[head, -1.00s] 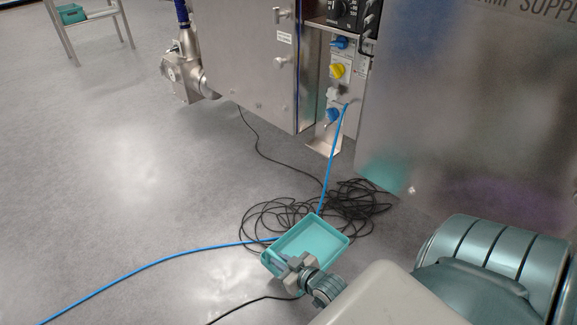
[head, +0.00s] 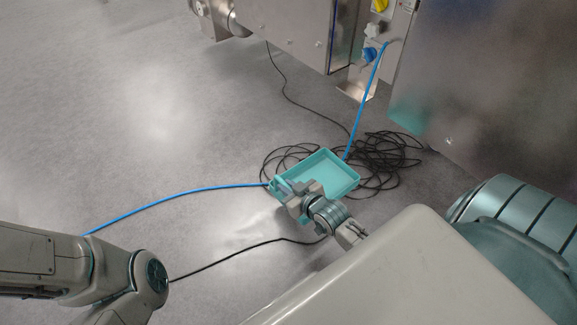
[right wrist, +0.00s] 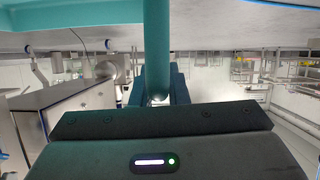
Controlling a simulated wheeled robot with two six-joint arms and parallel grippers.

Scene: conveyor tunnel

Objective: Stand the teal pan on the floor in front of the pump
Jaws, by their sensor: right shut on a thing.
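The teal pan (head: 330,173) is an open rectangular tray in the middle of the head view, in front of the coiled black cable. My right gripper (head: 285,187) is shut on its near left edge. I cannot tell from the head view how high the pan is above the floor. In the right wrist view, a teal part (right wrist: 156,45) runs down to the jaws. The pump (head: 213,15) is a metal unit at the top left of the head view, cut by the frame edge. My left arm enters at the bottom left; its gripper is out of view.
A tangle of black cable (head: 391,158) lies behind and right of the pan. Open grey floor (head: 130,110) lies left of the pan, below the pump.

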